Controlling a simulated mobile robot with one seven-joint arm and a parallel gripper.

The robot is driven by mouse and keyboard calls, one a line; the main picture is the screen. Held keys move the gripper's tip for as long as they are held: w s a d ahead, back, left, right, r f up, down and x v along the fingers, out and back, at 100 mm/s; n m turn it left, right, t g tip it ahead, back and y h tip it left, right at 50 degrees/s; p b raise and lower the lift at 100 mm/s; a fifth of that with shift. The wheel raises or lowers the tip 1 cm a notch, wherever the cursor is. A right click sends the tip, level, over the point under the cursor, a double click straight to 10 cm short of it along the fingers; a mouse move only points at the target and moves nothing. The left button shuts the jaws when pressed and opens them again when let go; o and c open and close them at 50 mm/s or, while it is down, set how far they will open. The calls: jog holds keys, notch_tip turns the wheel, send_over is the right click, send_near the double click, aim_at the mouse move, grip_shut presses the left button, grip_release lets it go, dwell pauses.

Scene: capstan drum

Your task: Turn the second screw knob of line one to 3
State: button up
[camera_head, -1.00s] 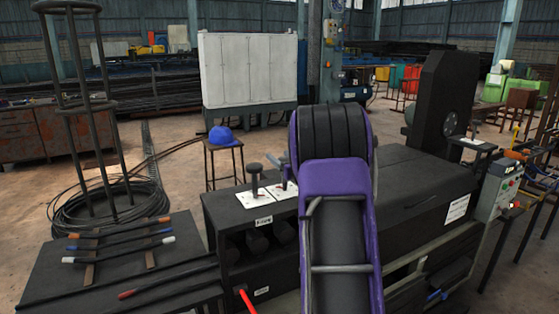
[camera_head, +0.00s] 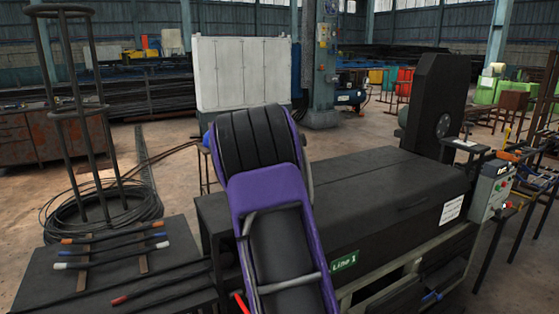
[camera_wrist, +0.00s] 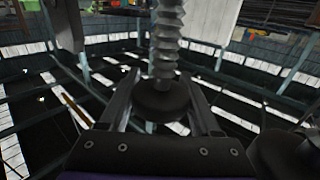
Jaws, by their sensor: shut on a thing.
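In the wrist view a dark round screw knob (camera_wrist: 160,103) on a grey threaded shaft (camera_wrist: 166,40) sits between the two fingers of my gripper (camera_wrist: 158,88). The gripper is shut on this knob. A second dark round knob (camera_wrist: 285,152) stands at the lower right of the wrist view, apart from the fingers. In the head view my purple arm hides the gripper and the knobs. A green "Line 1" sign (camera_head: 344,261) shows on the black machine (camera_head: 385,185). I cannot read any number at the held knob.
A table with several rods (camera_head: 110,250) is at the left, beside a wire coil (camera_head: 100,212) and a tall frame. A control box (camera_head: 493,190) stands at the machine's right end. A white cabinet (camera_head: 243,72) is behind. Open floor lies beyond the machine.

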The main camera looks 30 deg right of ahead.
jog(key=shift+m+g+h, duration=0.3)
jog(key=shift+h, duration=0.1)
jog(key=o, duration=1.4)
jog(key=shift+c, duration=0.2)
jog(key=shift+n+t+y, duration=0.4)
jog(key=shift+y, duration=0.1)
